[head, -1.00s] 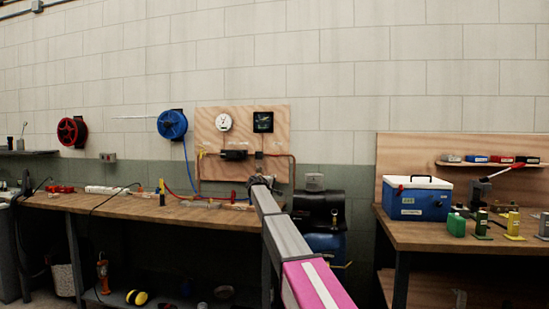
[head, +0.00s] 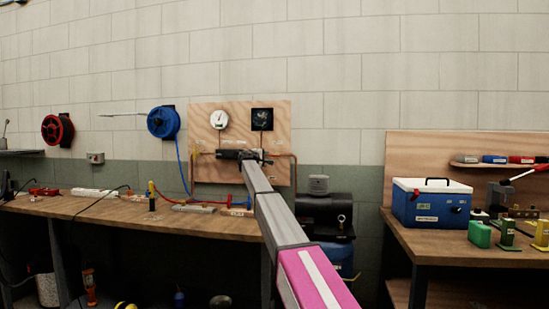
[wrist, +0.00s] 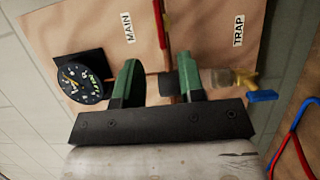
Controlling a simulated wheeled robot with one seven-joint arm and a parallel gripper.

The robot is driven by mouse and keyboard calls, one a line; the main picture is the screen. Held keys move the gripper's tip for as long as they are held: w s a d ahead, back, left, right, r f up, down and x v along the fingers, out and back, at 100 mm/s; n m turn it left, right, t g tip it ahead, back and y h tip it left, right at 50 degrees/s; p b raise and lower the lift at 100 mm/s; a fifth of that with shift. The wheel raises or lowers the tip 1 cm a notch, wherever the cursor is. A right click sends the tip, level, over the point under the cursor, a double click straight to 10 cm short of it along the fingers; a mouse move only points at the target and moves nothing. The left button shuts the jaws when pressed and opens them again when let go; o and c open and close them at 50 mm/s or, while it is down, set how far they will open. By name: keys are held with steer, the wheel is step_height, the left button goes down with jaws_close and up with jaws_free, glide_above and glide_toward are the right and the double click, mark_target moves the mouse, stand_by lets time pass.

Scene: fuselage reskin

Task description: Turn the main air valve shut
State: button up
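In the wrist view, a red bar (wrist: 159,18), probably the main valve's lever, runs beside the MAIN label (wrist: 128,27) at the top edge. A copper pipe (wrist: 174,58) runs behind it on the wooden board. My gripper (wrist: 157,78) has its two green fingers apart, with the red bar beyond the gap between them. A dark fitting (wrist: 167,86) shows beside the right finger; contact cannot be told. In the head view my gripper (head: 243,156) is in front of the board (head: 200,118) and hides the valve.
The wrist view shows a black gauge (wrist: 82,82) at left and a blue lever (wrist: 262,96) on a brass fitting near the TRAP label (wrist: 238,30).

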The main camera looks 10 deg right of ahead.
steer(key=x, duration=1)
steer(key=shift+a, duration=0.1)
jaws_close()
